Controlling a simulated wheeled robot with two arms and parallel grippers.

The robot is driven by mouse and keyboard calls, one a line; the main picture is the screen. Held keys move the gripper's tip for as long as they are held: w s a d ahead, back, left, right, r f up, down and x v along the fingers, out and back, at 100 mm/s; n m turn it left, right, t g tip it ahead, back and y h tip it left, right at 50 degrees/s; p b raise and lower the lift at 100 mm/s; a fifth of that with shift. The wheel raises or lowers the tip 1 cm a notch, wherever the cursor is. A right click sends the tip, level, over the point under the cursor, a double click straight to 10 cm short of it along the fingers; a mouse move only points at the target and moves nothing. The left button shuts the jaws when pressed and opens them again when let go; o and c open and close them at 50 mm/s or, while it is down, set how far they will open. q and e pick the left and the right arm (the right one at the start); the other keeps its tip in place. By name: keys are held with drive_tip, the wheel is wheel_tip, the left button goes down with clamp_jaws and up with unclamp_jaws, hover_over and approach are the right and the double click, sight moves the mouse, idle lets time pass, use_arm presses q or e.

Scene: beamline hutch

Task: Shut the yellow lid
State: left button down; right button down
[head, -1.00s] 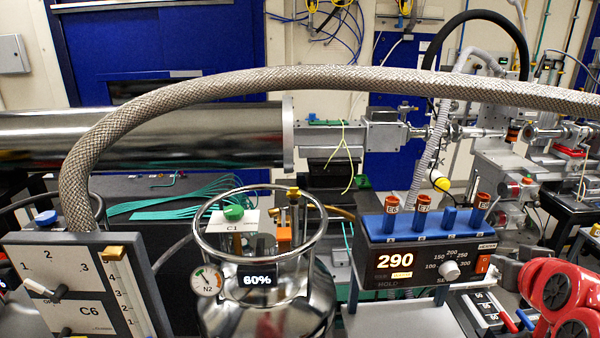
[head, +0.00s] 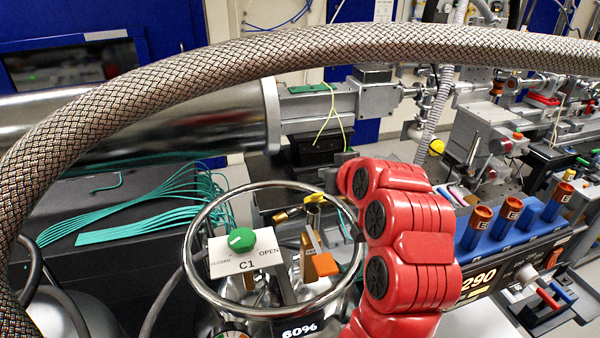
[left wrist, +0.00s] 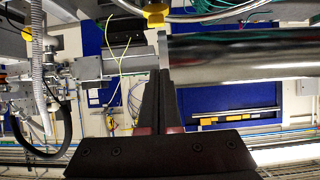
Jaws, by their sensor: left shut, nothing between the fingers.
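A small yellow lid (head: 313,198) sits at the top of a metal neck inside the steel ring of the dewar. It looks tilted there, and I cannot tell how far open it is. In the left wrist view a yellow part, which seems to be the lid (left wrist: 155,14), shows at the top centre, past my fingertips. My left gripper (left wrist: 160,75) is shut and empty, with its tips short of that part and a gap in the picture. In the head view a red arm of mine stands right of the ring; no fingers show there. My right gripper is not seen.
The dewar's ring (head: 205,285) surrounds the neck, a green knob (head: 241,240) with a C1 plate and an orange handle (head: 323,277). A thick braided hose (head: 300,45) arches over the scene. A heater controller (head: 490,280) stands to the right.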

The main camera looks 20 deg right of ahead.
sight(319, 195)
use_arm(q)
drive_tip(key=p+x, duration=0.5)
drive_tip(key=x, duration=0.4)
drive_tip(key=shift+d+f+p, duration=0.1)
drive_tip(key=shift+d+p, duration=0.05)
drive_tip(key=shift+p, duration=0.25)
drive_tip(key=s+f, duration=0.1)
drive_tip(key=s+p, duration=0.1)
drive_tip(key=shift+s+d+f+p, duration=0.1)
drive_tip(key=shift+s+f+p, duration=0.2)
drive_tip(key=shift+f, duration=0.05)
drive_tip(key=shift+s+f, duration=0.2)
drive_tip(key=shift+s, duration=0.05)
drive_tip(key=shift+f, duration=0.25)
drive_tip(key=s+f+t+b, duration=0.2)
drive_tip(key=f+b, duration=0.3)
drive_tip(key=b, duration=1.3)
drive_tip(key=shift+s+f+t+b, duration=0.3)
drive_tip(key=shift+s+f+t, duration=0.1)
drive_tip(key=shift+s, duration=0.5)
drive_tip(key=shift+r, duration=0.15)
